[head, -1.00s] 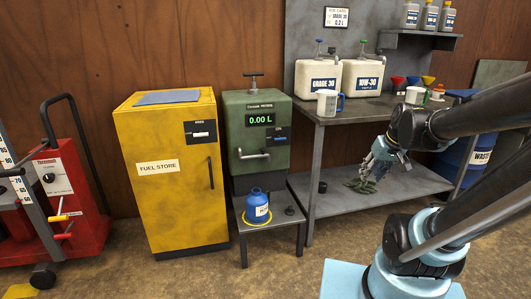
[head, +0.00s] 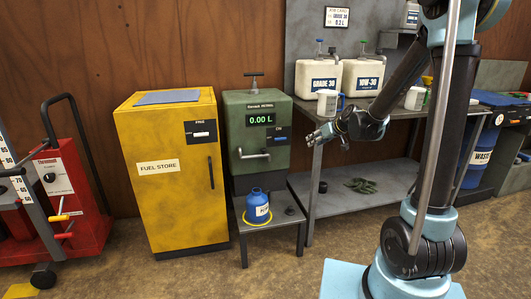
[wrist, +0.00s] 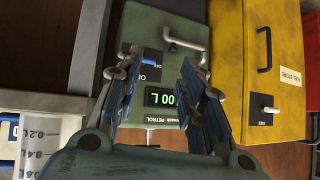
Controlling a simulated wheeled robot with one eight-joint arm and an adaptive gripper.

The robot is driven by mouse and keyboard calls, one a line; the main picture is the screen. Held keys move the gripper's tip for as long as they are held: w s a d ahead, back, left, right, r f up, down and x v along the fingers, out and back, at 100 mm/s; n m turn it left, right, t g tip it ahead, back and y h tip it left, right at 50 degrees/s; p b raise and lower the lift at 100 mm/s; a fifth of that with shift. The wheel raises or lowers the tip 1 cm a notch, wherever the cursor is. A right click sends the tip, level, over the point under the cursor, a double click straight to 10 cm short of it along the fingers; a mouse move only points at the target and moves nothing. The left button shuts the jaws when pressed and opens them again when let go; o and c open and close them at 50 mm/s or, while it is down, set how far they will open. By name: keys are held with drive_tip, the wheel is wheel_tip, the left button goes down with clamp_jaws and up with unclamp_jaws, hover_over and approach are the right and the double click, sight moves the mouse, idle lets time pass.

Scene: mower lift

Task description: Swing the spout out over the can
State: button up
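The green petrol dispenser (head: 256,140) stands in the middle of the head view, its display reading 0.00 L. Its grey bent spout (head: 254,155) is on the front face. The spout also shows in the wrist view (wrist: 186,43), past the fingertips. The blue can (head: 257,206) stands upright on a low grey stand (head: 270,229) below the dispenser, with a yellow ring at its base. The can is not visible in the wrist view. My gripper (head: 316,136) is right of the dispenser, apart from the spout. In the wrist view its fingers (wrist: 164,66) are spread and empty.
The yellow fuel store cabinet (head: 176,175) stands left of the dispenser. The workbench (head: 385,110) with white oil containers and a measuring jug (head: 327,103) is close beside my gripper. A red cart (head: 70,205) is at far left. The floor in front is clear.

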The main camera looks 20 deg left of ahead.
drive_tip(key=w+a+f+n+y, duration=0.15)
drive_tip(key=w+a+f, duration=0.3)
drive_tip(key=a, duration=0.45)
drive_tip(key=t+y, duration=0.1)
drive_tip(key=y, duration=0.1)
approach(265, 149)
drive_tip(key=shift+n, duration=0.45)
drive_tip(key=x, duration=0.9)
drive_tip(key=shift+s+a, duration=0.1)
drive_tip(key=shift+a, duration=0.1)
drive_tip(key=shift+c, duration=0.5)
clamp_jaws()
